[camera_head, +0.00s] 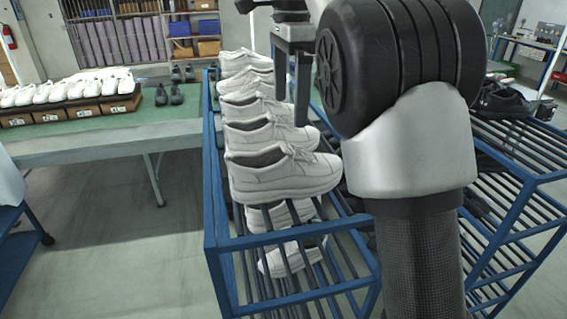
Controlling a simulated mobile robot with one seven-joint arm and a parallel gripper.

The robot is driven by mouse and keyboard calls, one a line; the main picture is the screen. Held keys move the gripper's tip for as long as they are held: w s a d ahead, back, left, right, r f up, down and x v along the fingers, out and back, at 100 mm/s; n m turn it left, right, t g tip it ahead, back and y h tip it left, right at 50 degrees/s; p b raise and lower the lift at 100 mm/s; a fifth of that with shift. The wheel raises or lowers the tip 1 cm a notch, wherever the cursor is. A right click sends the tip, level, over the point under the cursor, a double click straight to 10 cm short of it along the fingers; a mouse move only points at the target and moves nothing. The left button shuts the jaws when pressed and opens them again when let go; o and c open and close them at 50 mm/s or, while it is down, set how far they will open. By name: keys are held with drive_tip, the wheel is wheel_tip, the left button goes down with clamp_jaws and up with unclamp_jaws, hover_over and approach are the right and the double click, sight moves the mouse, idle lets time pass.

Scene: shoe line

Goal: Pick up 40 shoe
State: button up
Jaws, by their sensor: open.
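A row of white lace-up shoes stands on the top of a blue rack (212,215), running away from me. The nearest white shoe (283,177) is largest in view, and several more sit behind it, such as a farther white shoe (250,108). I cannot read a size on any shoe, so I cannot tell which is 40. My gripper (291,108) is open, with its fingers pointing down at the right side of the row, near the middle shoes. My arm hides the rack's right part. Whether the fingers touch a shoe is unclear.
More white shoes (284,257) lie on the rack's lower level. On the left, a green-topped table (130,127) holds white shoes above numbered brown boxes (83,112) and a dark pair (169,95). Another blue rack (510,215) with dark shoes stands right. Floor between table and rack is clear.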

sight(289, 146)
wheel_tip(289, 146, down, 12)
drive_tip(key=shift+b, duration=1)
drive_tip(key=f, duration=0.4)
drive_tip(key=shift+s+a, duration=0.2)
drive_tip(key=shift+s, duration=0.1)
drive_tip(key=shift+f, duration=0.65)
drive_tip(key=c, duration=1.4)
drive_tip(key=shift+r, duration=0.1)
